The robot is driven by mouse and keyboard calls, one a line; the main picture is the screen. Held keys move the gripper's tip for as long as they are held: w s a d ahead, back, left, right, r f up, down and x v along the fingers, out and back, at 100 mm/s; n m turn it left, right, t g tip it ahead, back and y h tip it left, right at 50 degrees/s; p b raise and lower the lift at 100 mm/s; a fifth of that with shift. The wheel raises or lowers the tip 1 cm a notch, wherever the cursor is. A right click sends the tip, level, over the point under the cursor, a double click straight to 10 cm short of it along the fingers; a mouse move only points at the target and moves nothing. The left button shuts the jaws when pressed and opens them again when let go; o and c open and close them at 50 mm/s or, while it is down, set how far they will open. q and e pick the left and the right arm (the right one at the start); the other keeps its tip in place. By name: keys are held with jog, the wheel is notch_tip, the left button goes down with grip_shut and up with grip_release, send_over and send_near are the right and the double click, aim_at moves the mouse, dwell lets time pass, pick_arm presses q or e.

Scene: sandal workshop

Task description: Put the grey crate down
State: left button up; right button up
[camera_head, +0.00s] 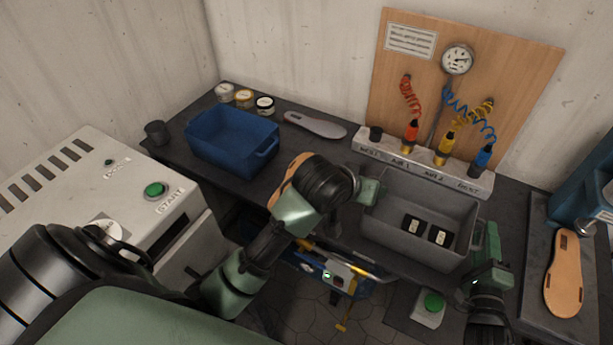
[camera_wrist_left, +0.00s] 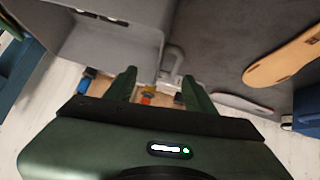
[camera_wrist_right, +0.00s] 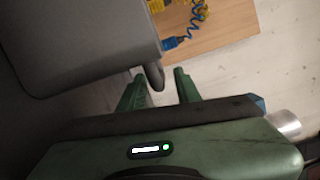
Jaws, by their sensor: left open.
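The grey crate (camera_head: 397,232) stands upright at the front of the dark workbench; it looks to rest on the top. Two small black pieces with pale labels (camera_head: 411,224) lie inside it. My left gripper (camera_head: 371,189) is at the crate's left end. In the left wrist view its fingers (camera_wrist_left: 158,84) are apart, with the crate's handle (camera_wrist_left: 173,62) just beyond and between them. My right gripper (camera_head: 489,236) is at the right end. In the right wrist view its fingers (camera_wrist_right: 160,82) are apart, with the other handle (camera_wrist_right: 153,77) close to the left finger.
A blue crate (camera_head: 227,152) stands on the bench at left, near small tins and a grey insole (camera_head: 315,125). A tool holder (camera_head: 383,153) with coiled hoses is right behind the grey crate. A tan sole (camera_head: 563,275) lies at right. A green button box (camera_head: 430,307) is in front.

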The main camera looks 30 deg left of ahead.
jog(key=v, duration=0.5)
jog(key=d+v, duration=0.1)
jog(key=v, duration=0.1)
jog(key=shift+s+d+f, duration=0.1)
jog(key=shift+s+f, duration=0.15)
dwell(0.3)
